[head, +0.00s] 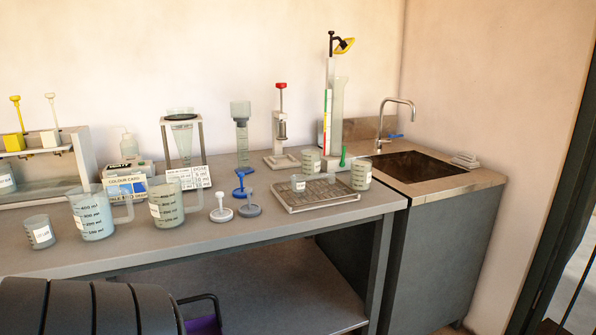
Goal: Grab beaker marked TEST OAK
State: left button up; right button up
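Several beakers with white labels stand on the grey bench; the label writing is too small to tell which reads TEST OAK. A small beaker (40,232) is at the front left. Beside it are a large jug-like beaker with pale blue contents (95,222) and another with greenish-grey contents (165,212), both with handles to the right. Smaller labelled beakers stand at the metal tray: one at its left (298,186), one behind (311,165), one at its right (361,179). Another labelled vessel (6,184) is cut off at the left edge. Neither gripper is in view.
Blue (240,190) and white (221,214) stands are mid-bench, near the tray (318,203). A funnel stand (201,146), a red-topped device (281,130) and tall cylinders are behind. A sink (415,165) is right. A dark ribbed chair (80,308) blocks the front left.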

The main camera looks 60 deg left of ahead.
aim_at(360, 169)
jog(key=u, duration=0.4)
jog(key=i+u, duration=0.15)
jog(key=u, duration=0.3)
jog(key=l+u, duration=0.15)
jog(key=u, duration=0.25)
jog(key=i+u, duration=0.1)
jog(key=u, duration=0.35)
jog(key=i+l+u, duration=0.15)
jog(key=l+u, duration=1.2)
jog(key=l, duration=1.45)
jog(key=k+l, duration=0.15)
jog(key=l, duration=0.55)
jog(key=i+j, duration=0.5)
jog(key=k+j+u, duration=0.05)
